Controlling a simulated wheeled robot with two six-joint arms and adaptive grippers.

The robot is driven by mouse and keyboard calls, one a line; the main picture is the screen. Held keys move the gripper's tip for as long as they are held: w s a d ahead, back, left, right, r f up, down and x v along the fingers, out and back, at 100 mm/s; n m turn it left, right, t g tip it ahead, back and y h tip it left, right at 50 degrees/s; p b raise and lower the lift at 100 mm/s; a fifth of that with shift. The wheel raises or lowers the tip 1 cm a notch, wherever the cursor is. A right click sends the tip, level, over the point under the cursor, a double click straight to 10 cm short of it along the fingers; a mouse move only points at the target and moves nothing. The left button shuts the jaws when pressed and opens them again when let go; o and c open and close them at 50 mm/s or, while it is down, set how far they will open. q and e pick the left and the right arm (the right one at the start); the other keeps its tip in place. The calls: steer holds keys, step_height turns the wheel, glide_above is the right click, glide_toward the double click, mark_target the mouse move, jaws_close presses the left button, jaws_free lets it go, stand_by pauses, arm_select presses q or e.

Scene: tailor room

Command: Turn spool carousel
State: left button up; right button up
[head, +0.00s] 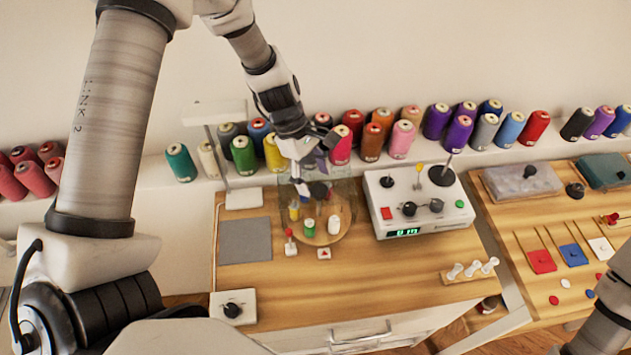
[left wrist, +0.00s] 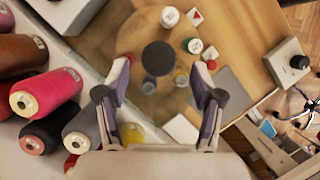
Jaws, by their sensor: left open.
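The spool carousel is a round wooden disc (head: 325,240) on the table, with several small spools standing on it. A green spool (head: 309,228) and a white spool (head: 334,224) are at its front. A see-through dark cover (head: 347,190) seems to stand over its back part. My left gripper (head: 312,180) is above the carousel and hides part of it. In the left wrist view my left gripper (left wrist: 160,92) is open and empty, with a round dark knob (left wrist: 158,58) at the carousel's middle ahead of its fingers. Contact cannot be told. My right gripper is out of view.
A white control box (head: 420,205) stands right of the carousel, and a lamp stand (head: 243,198) left of it. A red-topped lever (head: 290,243) and a small red-marked block (head: 324,254) sit in front. Large thread cones (head: 243,155) line the back shelf.

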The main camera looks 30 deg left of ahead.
arm_select(q)
steer(key=x, duration=0.2)
steer(key=shift+w+f, duration=0.1)
steer(key=shift+f, duration=0.2)
steer(key=shift+r, duration=0.1)
steer(key=shift+d, duration=0.1)
jaws_close()
steer(key=shift+s+n, duration=0.25)
steer(key=shift+n, duration=0.45)
steer(key=shift+n+t+b, duration=0.5)
steer(key=shift+n+b, duration=0.05)
steer(key=shift+n, duration=0.15)
steer(key=shift+s+f+n+t+b, duration=0.1)
steer(key=shift+n+t+b, duration=0.15)
steer(key=shift+n+b, duration=0.35)
steer(key=shift+s+f+n+t+b, duration=0.1)
steer(key=shift+n+t+b, duration=0.15)
steer(key=shift+n+b, duration=0.35)
steer(key=shift+n, duration=0.4)
